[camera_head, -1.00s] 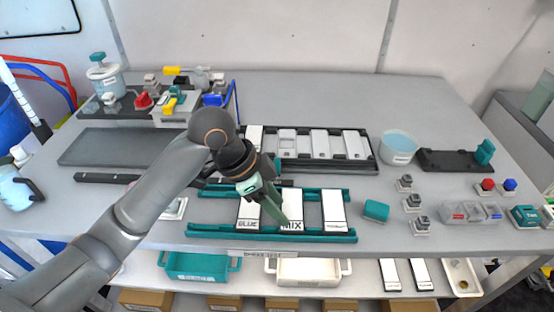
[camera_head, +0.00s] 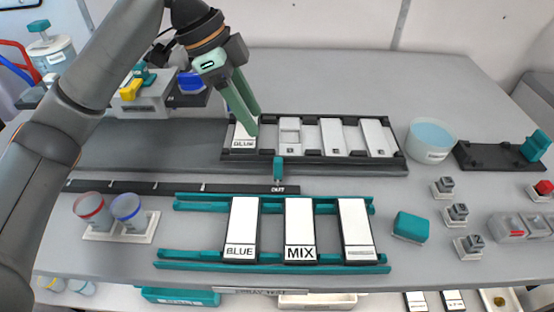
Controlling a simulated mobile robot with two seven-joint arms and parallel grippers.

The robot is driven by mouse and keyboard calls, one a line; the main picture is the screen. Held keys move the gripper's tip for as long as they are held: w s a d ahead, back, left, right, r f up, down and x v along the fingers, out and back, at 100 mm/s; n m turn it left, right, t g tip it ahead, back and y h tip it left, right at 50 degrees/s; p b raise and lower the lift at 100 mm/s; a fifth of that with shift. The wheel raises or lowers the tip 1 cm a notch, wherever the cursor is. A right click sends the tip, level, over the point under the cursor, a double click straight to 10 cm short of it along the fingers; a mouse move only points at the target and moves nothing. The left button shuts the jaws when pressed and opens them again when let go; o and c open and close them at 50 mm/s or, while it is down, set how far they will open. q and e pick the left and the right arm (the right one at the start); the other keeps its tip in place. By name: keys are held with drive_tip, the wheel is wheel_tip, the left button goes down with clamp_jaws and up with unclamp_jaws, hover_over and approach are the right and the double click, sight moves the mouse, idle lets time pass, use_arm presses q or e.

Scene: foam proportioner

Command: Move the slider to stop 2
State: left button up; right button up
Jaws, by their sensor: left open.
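The slider is a small teal knob (camera_head: 278,168) at the right end of a long black rail (camera_head: 150,187), just above the label OUT. White tick marks cross the rail to its left; I cannot read any stop numbers. My left gripper (camera_head: 256,123) comes in from the upper left, its two green fingers pointing down. It is open and above and left of the knob, apart from it in the picture. My right gripper is not in view.
A black tray (camera_head: 313,163) of white cards lies behind the knob. A teal rack (camera_head: 190,205) with BLUE, MIX and a third card lies in front. Red-ringed and blue-ringed cups (camera_head: 128,212) stand at left. A light blue tub (camera_head: 430,140) and teal block (camera_head: 410,227) are at right.

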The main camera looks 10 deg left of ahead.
sight(277, 159)
use_arm(q)
drive_tip(key=b+x, duration=0.1)
drive_tip(key=x, duration=1.1)
drive_tip(key=shift+f, duration=0.15)
clamp_jaws()
idle(1.0)
